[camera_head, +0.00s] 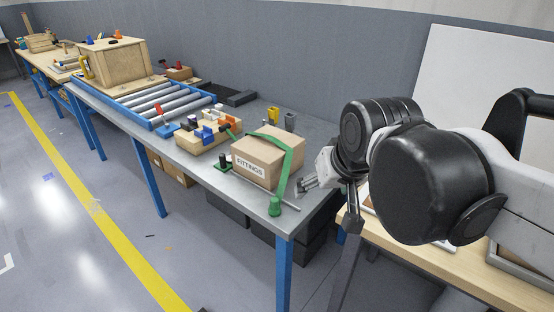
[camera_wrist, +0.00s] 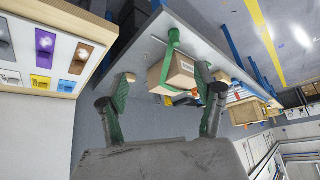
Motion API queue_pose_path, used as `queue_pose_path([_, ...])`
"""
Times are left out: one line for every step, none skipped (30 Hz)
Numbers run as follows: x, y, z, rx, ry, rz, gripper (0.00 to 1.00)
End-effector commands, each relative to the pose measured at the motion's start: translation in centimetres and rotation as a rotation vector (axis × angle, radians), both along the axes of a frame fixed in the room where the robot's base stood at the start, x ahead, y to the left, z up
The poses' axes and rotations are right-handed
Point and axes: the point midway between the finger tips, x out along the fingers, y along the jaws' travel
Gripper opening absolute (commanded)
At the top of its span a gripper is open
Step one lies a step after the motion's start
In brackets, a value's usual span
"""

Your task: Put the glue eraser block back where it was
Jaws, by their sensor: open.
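I cannot pick out a glue eraser block for certain in either view. My gripper (camera_head: 308,183) hangs beside the right end of the grey metal table. In the wrist view its two green-padded fingers (camera_wrist: 163,82) stand wide apart with nothing held between them. Beyond the fingers is a cardboard box marked FITTINGS (camera_head: 268,156), also in the wrist view (camera_wrist: 180,76), with a green strap (camera_head: 288,165) over it. A wood-framed board with coloured squares (camera_wrist: 62,32) is at the left of the wrist view; small pale items show on some squares.
The grey metal table (camera_head: 215,168) also bears a wooden block with coloured parts (camera_head: 207,136) and a roller conveyor (camera_head: 160,100) with a wooden crate (camera_head: 115,62). A light wooden table (camera_head: 450,262) is at the right, partly behind my arm.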

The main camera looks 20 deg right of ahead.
Motion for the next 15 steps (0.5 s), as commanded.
queue_pose_path([-1.4,0.3,-1.0,-0.007,-0.013,0.019,0.66])
queue_pose_path([-2.0,0.4,-1.5,-0.011,-0.019,0.028,0.66])
queue_pose_path([-2.8,0.6,-2.1,-0.016,-0.027,0.039,0.66])
queue_pose_path([-3.2,0.7,-2.5,-0.020,-0.034,0.046,0.66])
queue_pose_path([-3.6,0.8,-2.9,-0.023,-0.039,0.053,0.66])
queue_pose_path([-4.1,0.9,-3.3,-0.026,-0.045,0.061,0.66])
queue_pose_path([-4.4,0.9,-3.6,-0.029,-0.048,0.065,0.66])
queue_pose_path([-4.6,1.0,-3.8,-0.031,-0.051,0.069,0.66])
queue_pose_path([-4.9,1.0,-4.0,-0.032,-0.054,0.073,0.66])
queue_pose_path([-5.0,1.0,-4.1,-0.034,-0.056,0.075,0.66])
queue_pose_path([-5.0,1.0,-4.2,-0.034,-0.057,0.077,0.66])
queue_pose_path([-5.1,1.1,-4.3,-0.035,-0.058,0.078,0.66])
queue_pose_path([-5.1,1.1,-4.3,-0.036,-0.058,0.079,0.66])
queue_pose_path([-5.1,1.1,-4.3,-0.036,-0.059,0.079,0.66])
queue_pose_path([-5.1,1.1,-4.3,-0.036,-0.059,0.079,0.66])
